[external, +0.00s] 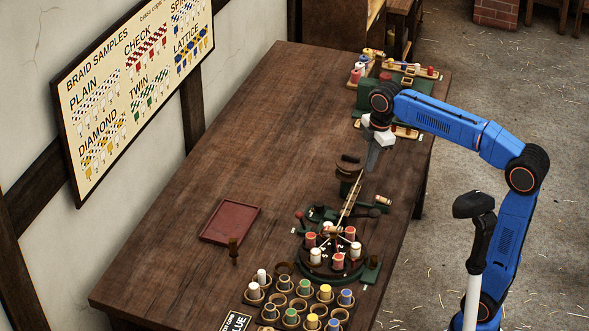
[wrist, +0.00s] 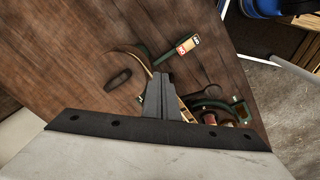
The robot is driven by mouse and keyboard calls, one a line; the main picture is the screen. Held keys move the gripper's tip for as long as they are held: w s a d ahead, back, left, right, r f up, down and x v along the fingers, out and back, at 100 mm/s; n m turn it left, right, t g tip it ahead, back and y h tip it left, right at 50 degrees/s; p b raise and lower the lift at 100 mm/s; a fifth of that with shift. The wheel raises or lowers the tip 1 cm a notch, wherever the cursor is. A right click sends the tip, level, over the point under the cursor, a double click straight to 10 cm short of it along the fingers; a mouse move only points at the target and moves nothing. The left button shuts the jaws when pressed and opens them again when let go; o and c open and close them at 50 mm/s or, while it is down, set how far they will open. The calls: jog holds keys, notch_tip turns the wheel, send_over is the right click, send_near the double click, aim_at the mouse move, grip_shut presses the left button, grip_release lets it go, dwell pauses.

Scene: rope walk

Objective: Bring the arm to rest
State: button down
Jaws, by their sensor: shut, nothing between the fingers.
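My blue arm reaches in from the right side of the table in the external view. My gripper (external: 371,168) points down above the dark wooden table (external: 220,130), near its right edge. It is shut and empty. In the wrist view the shut fingertips (wrist: 161,76) show over the braiding machine, and the gripper body hides much of the lower picture. The braiding machine (external: 318,267), with red and white bobbins on a round plate, stands in front of the gripper. Light cords rise from it toward a point just below the gripper; whether they touch it, I cannot tell.
A bobbin tray (external: 294,295) with several coloured bobbins is at the table's near end. A red tray (external: 230,222) lies left of the machine. Racks of bobbins (external: 364,72) stand at the far right corner, behind the gripper. The table's left and middle are mostly clear.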

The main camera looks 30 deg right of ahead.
jog(key=s+d+f+m+t, duration=0.2)
jog(key=s+d+f+m, duration=0.7)
jog(key=s+d+f, duration=0.1)
jog(key=s+d+f+m+t+h, duration=0.1)
jog(key=s+d+f+m, duration=0.8)
jog(key=d+f, duration=0.3)
jog(key=s+d, duration=0.1)
jog(key=d, duration=0.2)
jog(key=shift+d+t, duration=0.3)
jog(key=shift+t, duration=0.1)
